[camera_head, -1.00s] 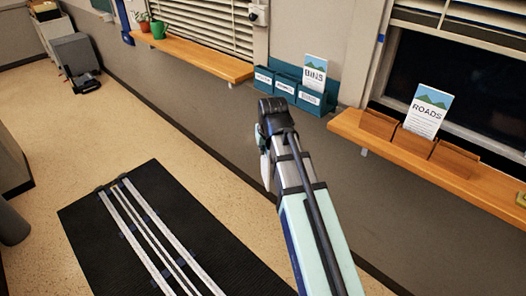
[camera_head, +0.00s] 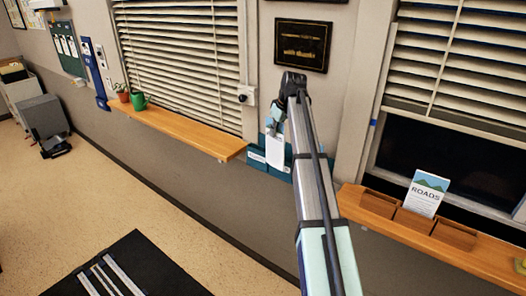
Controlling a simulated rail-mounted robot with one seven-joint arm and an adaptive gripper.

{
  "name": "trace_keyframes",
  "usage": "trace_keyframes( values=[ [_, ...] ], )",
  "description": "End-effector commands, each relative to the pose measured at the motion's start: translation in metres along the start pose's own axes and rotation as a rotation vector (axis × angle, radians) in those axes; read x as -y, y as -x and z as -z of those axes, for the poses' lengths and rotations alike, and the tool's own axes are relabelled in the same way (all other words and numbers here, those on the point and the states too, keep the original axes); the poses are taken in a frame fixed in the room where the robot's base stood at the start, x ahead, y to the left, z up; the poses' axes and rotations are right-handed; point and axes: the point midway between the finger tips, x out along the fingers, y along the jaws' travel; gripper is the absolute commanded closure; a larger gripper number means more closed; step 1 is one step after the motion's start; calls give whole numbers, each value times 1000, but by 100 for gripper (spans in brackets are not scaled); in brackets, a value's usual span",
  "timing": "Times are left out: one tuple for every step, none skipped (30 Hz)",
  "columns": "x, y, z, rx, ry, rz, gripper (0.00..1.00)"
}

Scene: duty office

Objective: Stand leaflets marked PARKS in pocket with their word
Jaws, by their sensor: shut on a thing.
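My gripper (camera_head: 274,124) is shut on a leaflet (camera_head: 275,152) that hangs below it, its pale face towards me. No word on it can be read from here. The leaflet appears in front of the teal pocket holder (camera_head: 254,166) on the wall; I cannot tell whether it touches the holder. A white label shows on the holder's left pocket. My arm and the leaflet hide much of the rest, and the leaflet marked BINS is not visible now.
A leaflet marked ROADS (camera_head: 426,194) stands in the middle of a wooden pocket holder (camera_head: 379,203) on the right shelf (camera_head: 480,258). A plaque (camera_head: 302,45) hangs above. A dark mat (camera_head: 150,265) lies on the floor.

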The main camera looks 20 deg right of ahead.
Motion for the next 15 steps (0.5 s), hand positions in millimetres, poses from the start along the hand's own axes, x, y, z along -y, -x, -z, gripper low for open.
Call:
trace_keyframes(
  values=[
    [-19,19,15,-4,30,11,100],
    [-25,25,19,-6,50,19,100],
    [-32,33,24,-9,75,28,100],
    [-38,38,26,-11,92,34,100],
    [-43,43,29,-13,107,39,100],
    [-48,48,31,-16,126,47,100],
    [-52,51,33,-17,138,52,100],
    [-55,54,34,-19,150,56,100],
    [-58,57,36,-21,162,60,100],
    [-60,59,37,-22,170,62,100],
    [-61,60,37,-23,176,64,100],
    [-63,62,38,-24,182,66,100],
    [-64,62,38,-25,185,67,100],
    [-64,62,38,-25,188,68,100],
    [-64,62,37,-26,190,69,100]
  ],
)
